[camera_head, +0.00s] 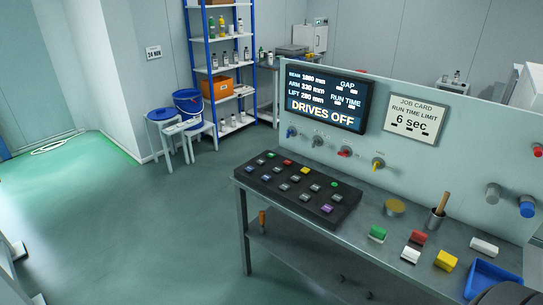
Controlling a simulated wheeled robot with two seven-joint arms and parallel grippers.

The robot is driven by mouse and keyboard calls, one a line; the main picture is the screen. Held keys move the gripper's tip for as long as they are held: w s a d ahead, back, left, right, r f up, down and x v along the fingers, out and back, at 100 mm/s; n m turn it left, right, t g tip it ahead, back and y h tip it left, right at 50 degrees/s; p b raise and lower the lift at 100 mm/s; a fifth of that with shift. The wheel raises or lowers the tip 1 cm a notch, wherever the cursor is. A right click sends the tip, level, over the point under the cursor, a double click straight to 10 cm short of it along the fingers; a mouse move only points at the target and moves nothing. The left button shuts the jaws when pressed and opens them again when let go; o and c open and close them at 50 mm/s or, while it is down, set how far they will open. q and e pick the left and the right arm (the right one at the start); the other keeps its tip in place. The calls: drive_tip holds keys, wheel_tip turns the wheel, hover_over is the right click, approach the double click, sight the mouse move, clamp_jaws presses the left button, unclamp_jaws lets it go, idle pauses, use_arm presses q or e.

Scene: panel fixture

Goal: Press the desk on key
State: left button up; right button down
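A black key desk (296,190) lies on the left part of the metal bench. It carries rows of small keys in grey, green, red, yellow and purple. A green key (270,154) is near its far left corner, and a green round one (334,184) is near its right end. The key labels are too small to read, so I cannot tell which is the desk on key. The screen (327,98) above reads "DRIVES OFF". Neither gripper shows.
The bench (381,224) also holds green, red, white and yellow blocks, a cup (436,221) with a wooden handle, and a blue tray (490,279). Several knobs and a job card (413,118) are on the upright panel. A dark shape fills the bottom right corner. Open floor lies left.

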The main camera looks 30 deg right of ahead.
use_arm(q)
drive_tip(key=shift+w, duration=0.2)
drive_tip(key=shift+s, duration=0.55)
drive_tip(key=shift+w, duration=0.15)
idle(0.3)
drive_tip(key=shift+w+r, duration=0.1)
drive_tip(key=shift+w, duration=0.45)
